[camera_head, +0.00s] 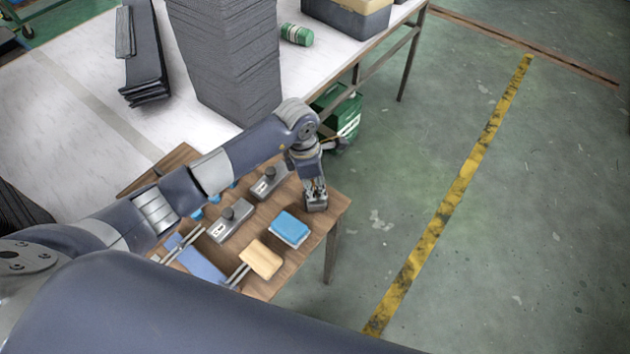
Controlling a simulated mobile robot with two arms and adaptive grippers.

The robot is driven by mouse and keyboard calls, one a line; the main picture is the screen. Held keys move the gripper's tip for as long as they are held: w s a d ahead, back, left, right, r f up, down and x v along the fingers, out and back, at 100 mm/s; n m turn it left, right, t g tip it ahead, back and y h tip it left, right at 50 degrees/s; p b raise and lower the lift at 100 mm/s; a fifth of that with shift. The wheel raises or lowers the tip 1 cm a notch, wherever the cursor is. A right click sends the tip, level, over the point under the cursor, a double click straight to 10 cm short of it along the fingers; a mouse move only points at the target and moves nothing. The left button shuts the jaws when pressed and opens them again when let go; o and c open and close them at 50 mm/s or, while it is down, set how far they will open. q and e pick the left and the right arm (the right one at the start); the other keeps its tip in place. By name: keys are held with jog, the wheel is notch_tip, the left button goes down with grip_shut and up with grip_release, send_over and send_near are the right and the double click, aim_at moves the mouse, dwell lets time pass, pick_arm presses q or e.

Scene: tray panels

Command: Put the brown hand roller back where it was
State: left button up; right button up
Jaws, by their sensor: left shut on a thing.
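My left gripper (316,196) points down over the table's right end, beyond the roller. It is shut on a small grey piece (316,206), mostly hidden by the fingers, so I cannot tell what it is. My right gripper is out of view.
A blue-topped block (290,228) lies between the roller and my left gripper. Two grey blocks with black knobs (230,220) (268,183) and a blue roller (201,263) share the table. A tall grey stack (225,60) stands on the white table behind.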

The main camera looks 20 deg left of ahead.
pick_arm(q)
jog(key=shift+f+b, duration=0.3)
jog(key=shift+b, duration=0.05)
jog(key=shift+s+f+b, duration=0.2)
jog(key=shift+f+b, duration=0.15)
jog(key=shift+c, duration=0.5)
jog(key=o, duration=1.1)
jog(key=shift+f, duration=0.15)
jog(key=shift+w, duration=0.15)
